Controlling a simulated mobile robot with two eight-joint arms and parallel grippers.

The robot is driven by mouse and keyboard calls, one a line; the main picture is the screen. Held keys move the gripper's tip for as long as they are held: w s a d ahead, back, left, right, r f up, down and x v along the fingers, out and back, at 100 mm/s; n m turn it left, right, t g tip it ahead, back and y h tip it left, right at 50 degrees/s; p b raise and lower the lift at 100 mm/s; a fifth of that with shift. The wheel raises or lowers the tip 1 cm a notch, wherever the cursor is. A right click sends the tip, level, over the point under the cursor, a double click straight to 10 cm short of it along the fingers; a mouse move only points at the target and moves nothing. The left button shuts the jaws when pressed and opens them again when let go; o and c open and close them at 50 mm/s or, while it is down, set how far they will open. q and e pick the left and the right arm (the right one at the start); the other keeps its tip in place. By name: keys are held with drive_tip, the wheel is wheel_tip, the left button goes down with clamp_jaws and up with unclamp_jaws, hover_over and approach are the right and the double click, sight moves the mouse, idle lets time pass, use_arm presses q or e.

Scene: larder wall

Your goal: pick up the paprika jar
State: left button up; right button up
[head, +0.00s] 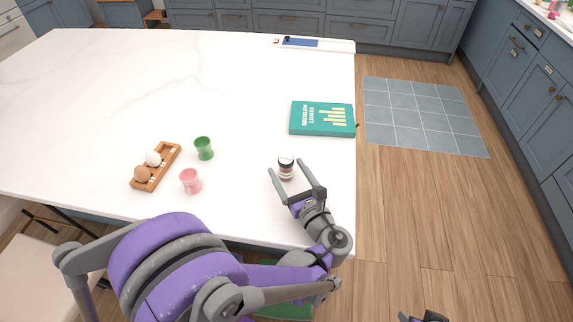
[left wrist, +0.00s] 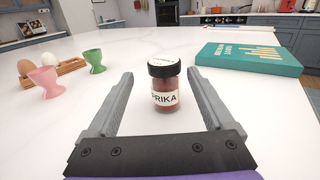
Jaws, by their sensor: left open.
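The paprika jar (head: 286,173) is a small clear jar with a black lid and dark red contents, upright on the white counter near its right front part. In the left wrist view the jar (left wrist: 165,86) shows a white label ending in "PRIKA". My left gripper (head: 285,167) is open, with its fingertips to either side of the jar. The left wrist view shows a gap between the jar and each finger. A dark part at the bottom edge of the head view seems to be my right gripper (head: 425,317), mostly cut off.
A teal book (head: 322,119) lies behind the jar to the right. A green egg cup (head: 204,148), a pink egg cup (head: 190,181) and a wooden egg rack (head: 155,183) stand to the left. The white counter (head: 245,120) is clear between them; its right edge is close.

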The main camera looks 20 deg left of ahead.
use_arm(q)
drive_tip(key=x, duration=0.3)
drive_tip(key=p+x, duration=0.1)
drive_tip(key=x, duration=0.2)
drive_tip(key=shift+w+d+r, duration=0.1)
drive_tip(key=shift+w+r, duration=0.05)
drive_tip(key=shift+w, duration=0.2)
clamp_jaws()
